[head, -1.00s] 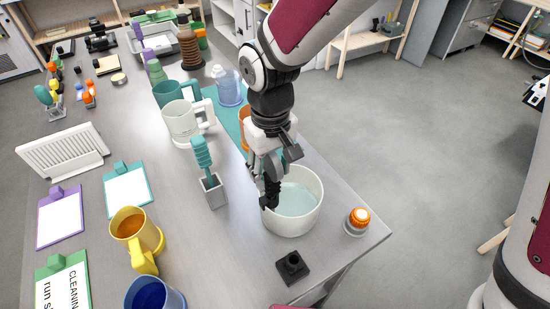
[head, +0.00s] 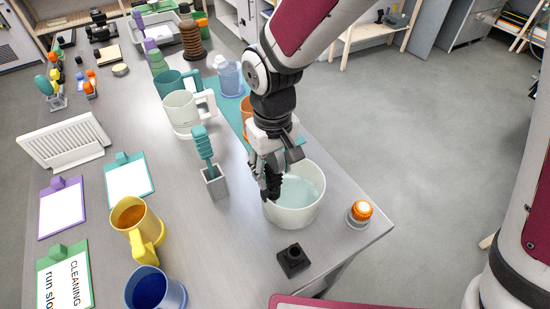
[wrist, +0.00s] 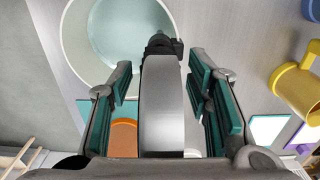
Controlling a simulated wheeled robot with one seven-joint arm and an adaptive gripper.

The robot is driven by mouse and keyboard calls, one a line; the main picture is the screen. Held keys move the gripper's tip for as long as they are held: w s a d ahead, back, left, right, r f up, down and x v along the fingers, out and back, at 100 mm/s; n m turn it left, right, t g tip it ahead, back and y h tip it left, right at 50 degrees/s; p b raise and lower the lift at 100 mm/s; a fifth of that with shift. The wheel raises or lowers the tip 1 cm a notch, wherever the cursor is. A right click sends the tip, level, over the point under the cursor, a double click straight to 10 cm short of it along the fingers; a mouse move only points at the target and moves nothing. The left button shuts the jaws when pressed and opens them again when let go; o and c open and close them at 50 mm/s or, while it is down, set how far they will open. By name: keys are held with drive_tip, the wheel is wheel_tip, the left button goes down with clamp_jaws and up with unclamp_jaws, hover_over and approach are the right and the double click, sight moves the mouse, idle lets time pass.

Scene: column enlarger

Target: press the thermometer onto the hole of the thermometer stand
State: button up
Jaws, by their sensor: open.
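In the wrist view, a silver, rounded body that looks like the thermometer (wrist: 162,110) lies between my gripper's teal-padded fingers. A black piece at its far end sits at the rim of the white bowl (wrist: 72,50). My gripper (wrist: 163,85) is open around the silver body, with narrow gaps at the pads. In the head view my gripper (head: 265,180) points down at the left rim of the white bowl (head: 297,217) and hides most of the thermometer. A small black block with a round hole, apparently the thermometer stand (head: 293,260), sits in front of the bowl.
The bowl holds pale liquid. An orange-topped round device (head: 360,213) stands right of it near the table edge. A teal-handled tool in a grey holder (head: 215,184) stands left. Yellow (head: 136,221) and blue (head: 155,290) mugs are nearer. Table around the black block is clear.

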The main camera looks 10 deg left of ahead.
drive_tip(key=shift+s+d+f, duration=0.1)
drive_tip(key=shift+d+f, duration=0.05)
drive_tip(key=shift+f, duration=0.1)
idle(0.5)
clamp_jaws()
